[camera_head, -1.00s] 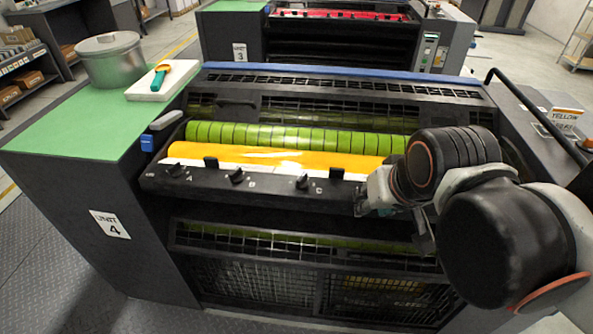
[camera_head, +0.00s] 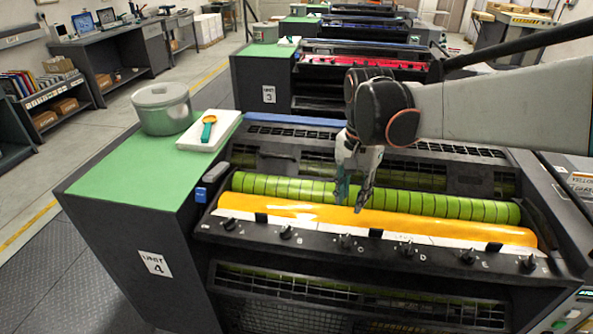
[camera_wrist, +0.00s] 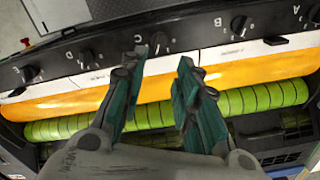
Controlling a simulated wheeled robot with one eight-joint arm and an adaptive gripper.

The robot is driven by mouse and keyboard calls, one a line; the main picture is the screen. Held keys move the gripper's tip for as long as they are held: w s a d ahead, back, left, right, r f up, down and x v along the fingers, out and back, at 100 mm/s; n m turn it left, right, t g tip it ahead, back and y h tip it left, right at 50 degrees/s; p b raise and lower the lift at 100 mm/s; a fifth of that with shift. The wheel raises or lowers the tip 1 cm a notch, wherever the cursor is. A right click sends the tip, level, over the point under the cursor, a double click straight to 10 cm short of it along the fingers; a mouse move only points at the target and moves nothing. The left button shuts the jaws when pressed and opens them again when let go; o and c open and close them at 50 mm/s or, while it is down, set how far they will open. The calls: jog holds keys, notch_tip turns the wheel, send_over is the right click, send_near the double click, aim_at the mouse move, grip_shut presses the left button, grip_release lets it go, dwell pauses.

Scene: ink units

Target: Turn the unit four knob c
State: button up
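The unit four knob c (camera_head: 346,241) is a small black knob on the black front rail, beside a white letter C. It also shows in the wrist view (camera_wrist: 157,42), beyond and between my fingertips. My gripper (camera_head: 350,203) points down and is open and empty. In the head view its tips appear over the yellow roller, just behind knob c; in the wrist view the gap between the fingers (camera_wrist: 158,65) lies below the knob. The tips look apart from the knob. Its exact turn angle is hard to tell.
Similar knobs b (camera_head: 286,231) and d (camera_head: 407,248) flank knob c on the rail. The yellow roller (camera_head: 300,212) and green roller (camera_head: 290,188) lie behind the rail.

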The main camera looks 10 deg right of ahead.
aim_at(346, 237)
notch_tip(346, 237, down, 14)
jog(key=b, duration=0.4)
jog(key=shift+r, duration=0.2)
grip_shut()
